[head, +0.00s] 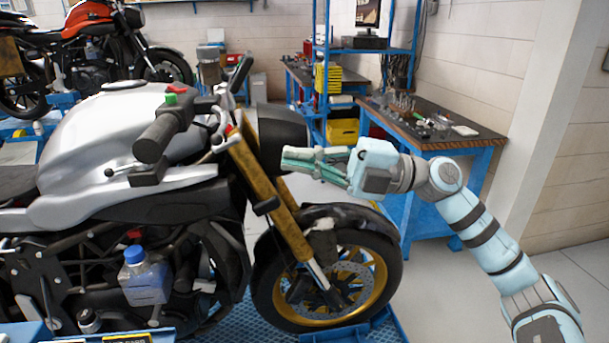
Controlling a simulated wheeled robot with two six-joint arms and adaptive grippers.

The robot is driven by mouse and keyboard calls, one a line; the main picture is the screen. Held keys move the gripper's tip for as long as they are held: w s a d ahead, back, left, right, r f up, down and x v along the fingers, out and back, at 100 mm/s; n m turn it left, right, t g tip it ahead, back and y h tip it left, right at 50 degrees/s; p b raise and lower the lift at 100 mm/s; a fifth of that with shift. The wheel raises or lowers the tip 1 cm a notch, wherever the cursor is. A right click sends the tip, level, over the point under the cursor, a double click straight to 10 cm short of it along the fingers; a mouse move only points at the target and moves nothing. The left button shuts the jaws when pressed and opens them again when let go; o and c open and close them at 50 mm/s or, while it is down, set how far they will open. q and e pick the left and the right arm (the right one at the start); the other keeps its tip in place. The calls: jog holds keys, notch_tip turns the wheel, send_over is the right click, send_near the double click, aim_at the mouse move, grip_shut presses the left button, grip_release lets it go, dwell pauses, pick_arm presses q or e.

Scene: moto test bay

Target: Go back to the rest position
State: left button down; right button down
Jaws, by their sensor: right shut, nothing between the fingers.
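My right gripper (286,158) comes in from the right on a pale blue arm. Its fingers point left and lie together, with nothing between them. In the picture the fingertips overlap the black headlight of the silver motorcycle (105,130); I cannot tell if they touch it. The motorcycle stands upright on a blue ramp (232,318), with its front wheel (322,285) below my right gripper. My left gripper is not in view.
A blue workbench (432,128) with small tools stands behind my right arm, near blue shelving (318,60). A bottle with a blue cap (146,277) sits by the engine. An orange motorcycle (75,50) stands at the back left. Open floor (455,262) shows at the right.

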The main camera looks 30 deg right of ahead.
jog(key=shift+s+d+r, duration=0.1)
jog(key=shift+s+d, duration=0.05)
jog(key=shift+s, duration=0.2)
